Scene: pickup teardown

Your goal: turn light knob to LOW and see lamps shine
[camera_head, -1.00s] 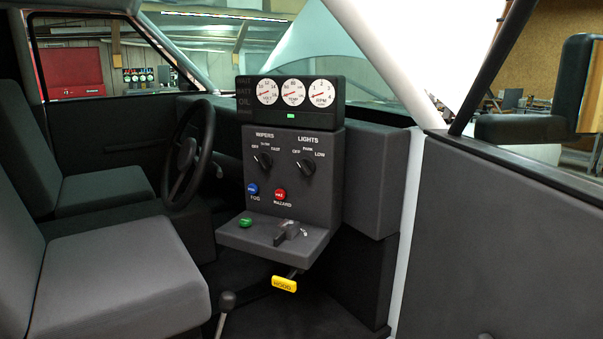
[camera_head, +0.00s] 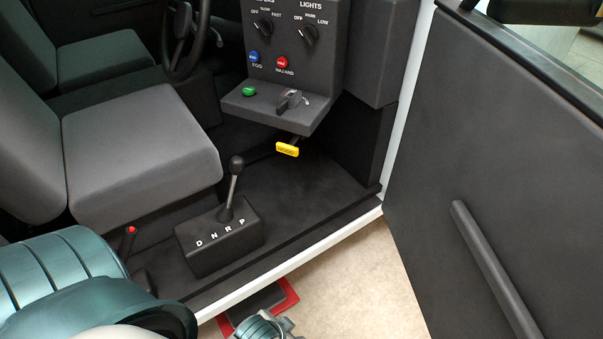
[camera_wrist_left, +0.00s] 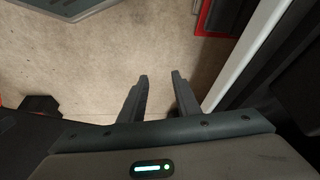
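The lights knob (camera_head: 311,35) is a black dial on the dark dash panel (camera_head: 330,70), under the labels OFF, PARK and LOW. I cannot tell surely which label its pointer faces. No lamps are in view. My left arm fills the lower left of the head view, well below the knob and apart from it. In the left wrist view my left gripper (camera_wrist_left: 160,85) is open and empty above the pale floor. Its fingertips cannot be made out in the head view. My right gripper is not in view.
The wipers knob (camera_head: 264,27), blue fog button (camera_head: 254,57) and red hazard button (camera_head: 282,62) sit close by. Below are a shelf with a green button (camera_head: 249,91), the yellow hood handle (camera_head: 287,150) and the shifter (camera_head: 232,190). The open door (camera_head: 490,170) bounds the right.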

